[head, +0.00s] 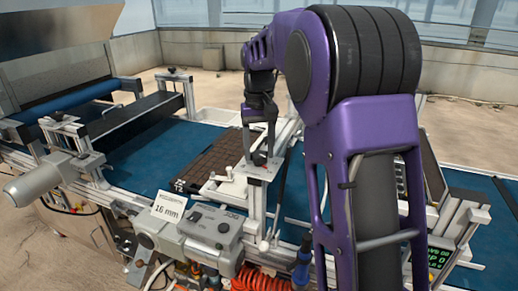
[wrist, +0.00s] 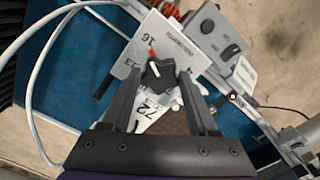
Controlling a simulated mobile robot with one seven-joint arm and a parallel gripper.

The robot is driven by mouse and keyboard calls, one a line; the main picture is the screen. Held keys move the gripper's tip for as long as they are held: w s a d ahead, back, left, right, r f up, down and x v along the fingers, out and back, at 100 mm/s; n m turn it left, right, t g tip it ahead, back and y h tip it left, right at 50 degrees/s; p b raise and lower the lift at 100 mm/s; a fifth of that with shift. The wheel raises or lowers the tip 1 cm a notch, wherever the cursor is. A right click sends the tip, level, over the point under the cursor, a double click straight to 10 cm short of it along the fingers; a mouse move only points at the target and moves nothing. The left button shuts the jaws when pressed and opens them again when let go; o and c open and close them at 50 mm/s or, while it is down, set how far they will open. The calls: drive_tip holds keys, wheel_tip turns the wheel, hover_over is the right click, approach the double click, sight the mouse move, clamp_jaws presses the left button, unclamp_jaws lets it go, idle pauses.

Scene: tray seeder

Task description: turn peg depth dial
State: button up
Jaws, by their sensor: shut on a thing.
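The peg depth dial is a black knob (wrist: 157,77) on a light metal plate (wrist: 139,58) printed with numbers, 13 and 16 among them. A pale pointer mark at the knob's upper edge lies near the 16. My gripper (wrist: 160,80) has one finger on each side of the knob and is shut on it. In the head view my gripper (head: 259,160) reaches down onto the plate (head: 259,172) on top of a metal post, and its fingers hide the knob. A white card (head: 169,208) on the machine's front reads 16 mm.
A grey control box (head: 212,229) with knobs stands at the machine's front, close to the post. A dark cell tray (head: 207,160) lies on the blue belt (head: 150,152). Cables and an orange coiled hose (head: 258,281) hang below.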

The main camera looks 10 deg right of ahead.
sight(259, 154)
drive_tip(key=shift+m, duration=0.5)
drive_tip(key=o, duration=1.4)
wheel_tip(259, 154, up, 18)
drive_tip(key=shift+f, duration=0.25)
